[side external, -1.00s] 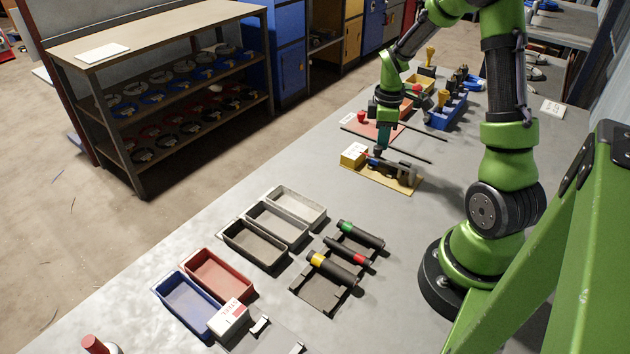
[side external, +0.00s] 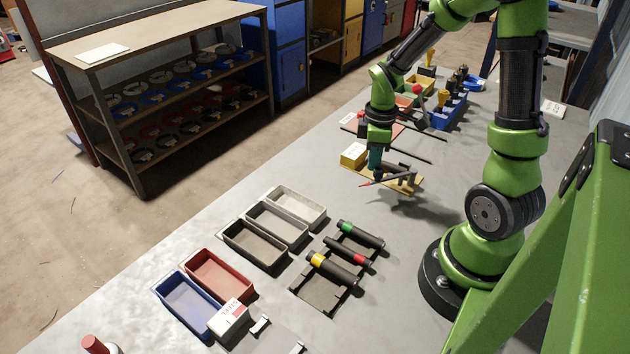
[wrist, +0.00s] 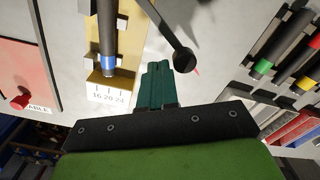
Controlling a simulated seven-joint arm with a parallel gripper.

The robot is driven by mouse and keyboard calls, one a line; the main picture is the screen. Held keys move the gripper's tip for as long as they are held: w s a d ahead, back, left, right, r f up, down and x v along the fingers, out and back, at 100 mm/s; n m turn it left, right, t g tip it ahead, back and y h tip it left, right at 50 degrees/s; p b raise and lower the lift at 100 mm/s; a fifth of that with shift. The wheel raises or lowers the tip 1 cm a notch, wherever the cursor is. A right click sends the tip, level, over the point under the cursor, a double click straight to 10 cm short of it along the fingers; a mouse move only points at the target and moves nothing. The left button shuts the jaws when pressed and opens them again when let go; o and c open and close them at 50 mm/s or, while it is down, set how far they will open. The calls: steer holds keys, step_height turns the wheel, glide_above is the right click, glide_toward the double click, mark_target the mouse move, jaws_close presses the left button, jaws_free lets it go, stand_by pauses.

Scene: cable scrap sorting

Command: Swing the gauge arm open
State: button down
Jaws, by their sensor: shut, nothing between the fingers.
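The gauge (side external: 408,186) is a tan board with a dark post, standing on the bench. Its dark gauge arm (side external: 388,179) has a red tip and points out past the board's near edge, away from the yellow block (side external: 353,155). A dark rod with a blue band (wrist: 107,62) lies along the board. My gripper (side external: 376,166) is shut and empty. Its teal fingers (wrist: 156,72) are just beside the knob; contact is unclear.
A rack with several banded cable pieces (side external: 334,268) and grey, red and blue bins (side external: 254,246) stand nearer the camera. Bench between gauge and bins is clear.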

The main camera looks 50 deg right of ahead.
steer(key=shift+s+a, duration=0.15)
stand_by(0.4)
steer(key=shift+w+d, duration=0.4)
steer(key=shift+w, duration=0.05)
step_height(320, 180, up, 6)
stand_by(0.4)
